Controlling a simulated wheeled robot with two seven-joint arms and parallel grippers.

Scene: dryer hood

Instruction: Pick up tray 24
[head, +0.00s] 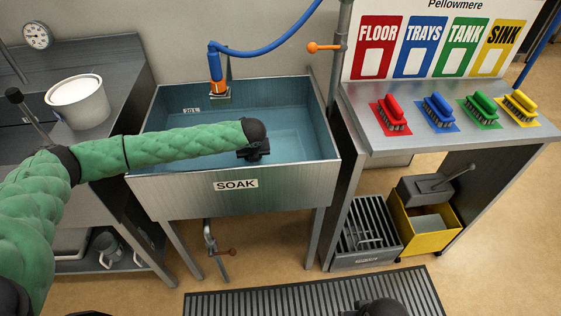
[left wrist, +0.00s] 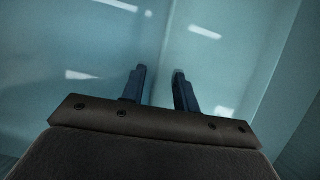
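My left gripper (head: 254,156) reaches over the grey metal SOAK sink (head: 175,190). In the left wrist view its two dark fingers (left wrist: 160,85) stand apart with nothing between them. Below them is the blue-tinted water or basin (left wrist: 90,50) with bright reflections. No tray with a readable 24 shows; my left forearm hides part of the basin. A dark rounded part at the bottom edge of the head view seems to be my right gripper (head: 380,308); its fingers cannot be made out.
A blue hose with an orange nozzle (head: 215,70) hangs at the sink's back. A white bucket (head: 78,100) stands on the left counter. Coloured brushes (head: 438,110) lie on the right bench. Below are a slatted grey crate (head: 366,235) and a yellow bucket (head: 427,222). A floor grate (head: 270,303) lies in front.

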